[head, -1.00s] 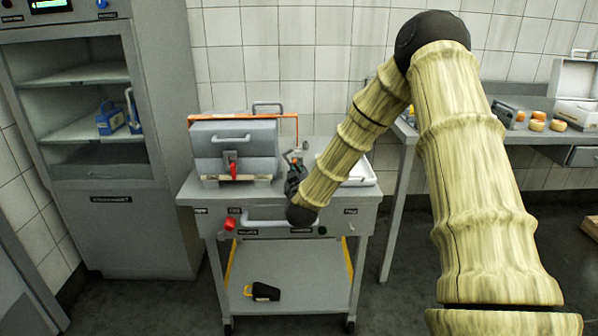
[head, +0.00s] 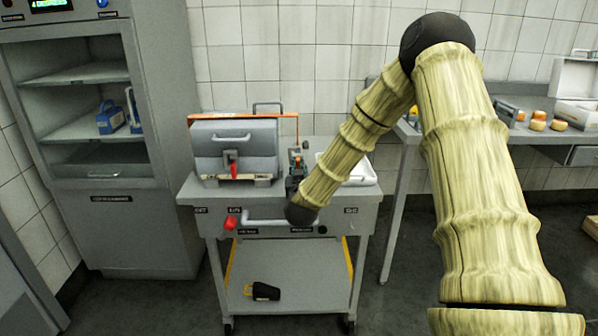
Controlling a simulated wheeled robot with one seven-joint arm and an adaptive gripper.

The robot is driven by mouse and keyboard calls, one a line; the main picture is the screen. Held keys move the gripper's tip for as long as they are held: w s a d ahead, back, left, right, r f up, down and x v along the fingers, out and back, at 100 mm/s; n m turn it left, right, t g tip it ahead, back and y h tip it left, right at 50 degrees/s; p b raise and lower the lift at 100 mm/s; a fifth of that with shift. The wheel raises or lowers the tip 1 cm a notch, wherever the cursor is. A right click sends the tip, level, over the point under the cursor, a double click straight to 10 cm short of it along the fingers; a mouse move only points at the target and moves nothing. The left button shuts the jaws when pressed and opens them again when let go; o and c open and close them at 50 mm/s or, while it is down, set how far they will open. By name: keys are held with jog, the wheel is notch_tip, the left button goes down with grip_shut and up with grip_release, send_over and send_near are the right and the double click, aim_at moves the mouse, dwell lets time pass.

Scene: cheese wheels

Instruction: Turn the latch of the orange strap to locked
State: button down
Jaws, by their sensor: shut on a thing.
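A grey box-shaped case (head: 208,150) stands on the grey cart. The orange strap (head: 250,115) runs along its top, and its end drops down on the right side of the case. My gripper (head: 297,158) is dark, points up, and is at the lower right end of this strap. It is shut on a small part with an orange bit there, apparently the strap's latch. The jaws hide most of that part, so the latch's angle cannot be read. A red handle (head: 233,171) hangs on the front of the case.
The cart (head: 335,211) has a front handle bar (head: 262,221) and a red knob (head: 230,223). A white tray (head: 362,172) lies right of my gripper, partly behind my arm. A black-and-yellow object (head: 262,291) lies on the lower shelf. An open cabinet (head: 165,150) stands left.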

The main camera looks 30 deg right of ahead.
jog(key=shift+m, duration=0.6)
jog(key=c, duration=1.5)
grip_release()
jog(key=v, duration=1.2)
